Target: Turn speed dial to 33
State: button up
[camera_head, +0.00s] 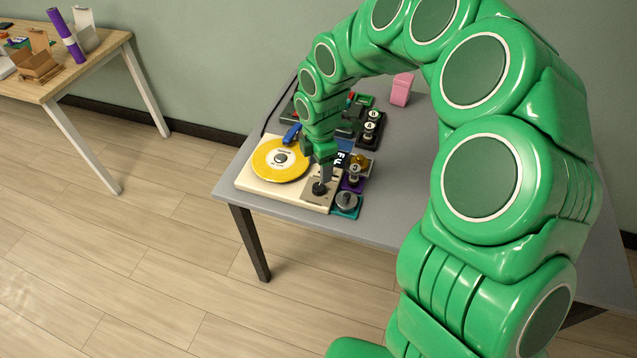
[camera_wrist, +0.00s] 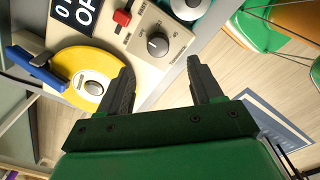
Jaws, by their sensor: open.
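The cream turntable (camera_head: 252,178) sits at the near left corner of the grey table, with a yellow record (camera_head: 266,165) on it. Its black speed dial (camera_head: 319,188) is on a grey panel at the front right corner. In the wrist view the dial (camera_wrist: 157,45) stands beyond the fingertips, with small printed labels around it and a light mark on its face; the setting is too small to read surely. My gripper (camera_head: 323,178) points down just above the dial. In the wrist view my gripper (camera_wrist: 162,70) is open, fingers apart, with nothing between them.
A blue tonearm (camera_head: 292,134) lies at the record's back edge. A red slider (camera_wrist: 122,18) is beside the dial panel. A teal unit with a grey knob (camera_head: 346,200) stands close on the right. A pink container (camera_head: 401,90) is farther back.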

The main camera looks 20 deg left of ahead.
aim_at(319, 187)
jog(key=shift+a+f, duration=0.2)
jog(key=shift+f, duration=3.95)
jog(key=c, duration=1.1)
